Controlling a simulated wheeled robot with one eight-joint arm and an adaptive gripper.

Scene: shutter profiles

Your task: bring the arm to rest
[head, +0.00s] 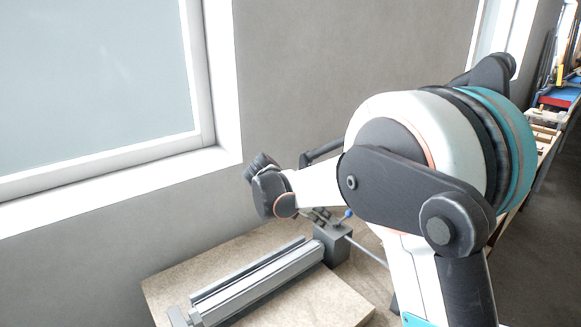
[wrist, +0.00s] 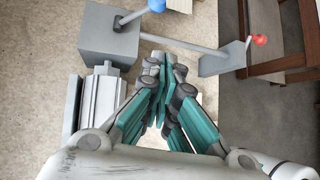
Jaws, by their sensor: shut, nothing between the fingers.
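My gripper (wrist: 163,88) shows in the wrist view with its teal-padded fingers closed together and nothing between them. It is above the right side of the grey metal profiles, near the grey block (wrist: 108,35). In the head view my arm fills the right half and reaches left over the bench. My gripper's fingers are mostly hidden there behind the arm. Two long grey profiles (head: 262,285) lie side by side on the board, ending near the grey block (head: 333,243).
A blue-knobbed lever (wrist: 155,5) stands on the block, and a red-knobbed lever (wrist: 259,40) is to its right. The beige board (head: 160,285) has bare room left of the profiles. A wall with a window (head: 100,70) is behind. A brown wooden frame (wrist: 285,65) is at right.

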